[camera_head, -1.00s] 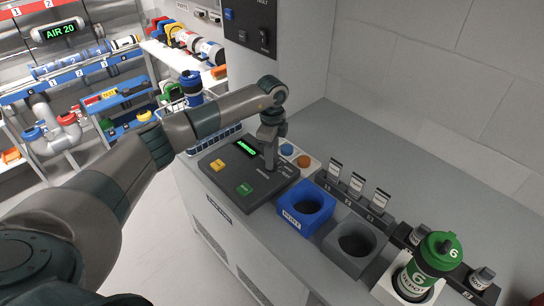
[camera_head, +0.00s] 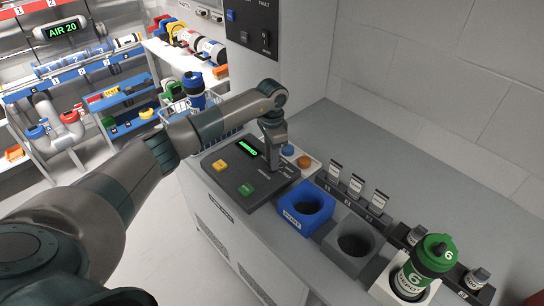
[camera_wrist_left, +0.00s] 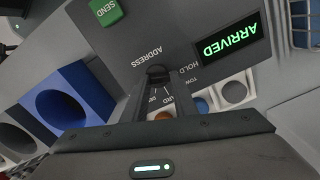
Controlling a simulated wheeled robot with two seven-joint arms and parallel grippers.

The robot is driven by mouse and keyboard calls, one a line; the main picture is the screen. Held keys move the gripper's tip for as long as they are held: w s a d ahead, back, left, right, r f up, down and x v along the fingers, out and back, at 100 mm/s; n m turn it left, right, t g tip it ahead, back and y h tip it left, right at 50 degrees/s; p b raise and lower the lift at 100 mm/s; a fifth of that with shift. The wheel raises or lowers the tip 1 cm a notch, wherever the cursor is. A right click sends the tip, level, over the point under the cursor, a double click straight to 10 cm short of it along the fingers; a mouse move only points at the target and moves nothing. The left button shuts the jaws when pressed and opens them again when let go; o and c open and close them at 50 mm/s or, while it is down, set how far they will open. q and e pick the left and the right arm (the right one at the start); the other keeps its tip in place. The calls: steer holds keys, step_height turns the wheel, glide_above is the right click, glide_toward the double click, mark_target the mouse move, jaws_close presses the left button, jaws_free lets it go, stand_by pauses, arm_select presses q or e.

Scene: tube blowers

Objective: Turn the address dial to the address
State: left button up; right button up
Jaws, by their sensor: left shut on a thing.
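The address dial (camera_wrist_left: 157,72) is a small dark knob on the dark control panel (camera_head: 224,178), under the word ADDRESS in the left wrist view. Labels including HOLD stand around it; some are partly covered by my fingers. My left gripper (camera_head: 272,167) points down at the panel and is shut on the dial; its fingertips (camera_wrist_left: 158,82) meet at the knob in the left wrist view. In the head view the gripper hides the dial. The panel's green screen (camera_wrist_left: 225,37) reads ARRIVED, upside down in the wrist view. Which label the dial points to is unclear. My right gripper is not in view.
The panel carries a yellow button (camera_head: 221,166) and a green SEND button (camera_head: 245,189). A blue socket (camera_head: 307,208), a grey socket (camera_head: 355,243) and a green canister (camera_head: 427,264) stand to its right.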

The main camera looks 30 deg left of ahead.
arm_select(q)
steer(key=shift+w+r, duration=0.1)
steer(key=shift+r, duration=0.05)
steer(key=o, duration=1)
steer(key=shift+o, duration=0.2)
step_height(320, 180, up, 17)
steer(key=shift+r, duration=0.15)
steer(key=shift+b, duration=0.3)
stand_by(0.5)
